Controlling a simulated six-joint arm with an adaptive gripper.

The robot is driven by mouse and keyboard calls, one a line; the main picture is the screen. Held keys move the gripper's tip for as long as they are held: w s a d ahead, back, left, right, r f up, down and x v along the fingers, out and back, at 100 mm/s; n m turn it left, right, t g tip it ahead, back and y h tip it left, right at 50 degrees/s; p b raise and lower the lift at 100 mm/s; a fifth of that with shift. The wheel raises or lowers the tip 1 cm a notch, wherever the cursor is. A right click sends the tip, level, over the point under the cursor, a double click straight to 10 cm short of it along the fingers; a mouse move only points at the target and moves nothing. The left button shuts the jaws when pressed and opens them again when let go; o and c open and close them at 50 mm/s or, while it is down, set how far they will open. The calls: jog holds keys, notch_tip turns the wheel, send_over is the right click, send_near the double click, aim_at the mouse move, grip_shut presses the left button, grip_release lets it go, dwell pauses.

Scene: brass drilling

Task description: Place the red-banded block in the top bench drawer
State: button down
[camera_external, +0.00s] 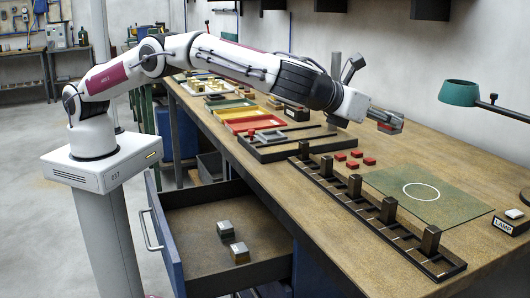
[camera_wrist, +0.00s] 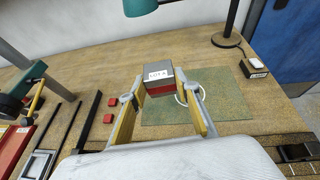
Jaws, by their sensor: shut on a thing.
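The red-banded block (camera_wrist: 158,76) is dark grey with a white label and a red band along its lower edge. My gripper (camera_wrist: 158,92) is shut on it, with one yellow-lined finger on each side. In the external view my gripper (camera_external: 388,120) is held out above the bench, over the area near the green mat, well away from the drawer. The bench drawer (camera_external: 165,243) has a blue front and stands pulled open at the lower left. Two small grey-topped blocks (camera_external: 239,252) (camera_external: 225,229) lie inside it, with bare floor around them.
A long dark rack (camera_external: 345,200) with several upright posts runs along the bench's front. Several small red blocks (camera_external: 354,165) lie behind it, beside the green mat (camera_external: 455,199) with a white circle. Coloured trays (camera_external: 250,122) stand farther back. A green lamp (camera_external: 460,92) overhangs the right.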

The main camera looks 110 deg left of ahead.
jog(key=shift+w+a, duration=0.2)
jog(key=shift+a, duration=0.1)
jog(key=shift+f, duration=2.3)
jog(key=shift+f, duration=2.5)
jog(key=shift+f, duration=0.1)
jog(key=shift+f, duration=2.2)
jog(key=shift+f, duration=0.15)
jog(key=c, duration=1.5)
grip_release()
jog(key=shift+f, duration=0.15)
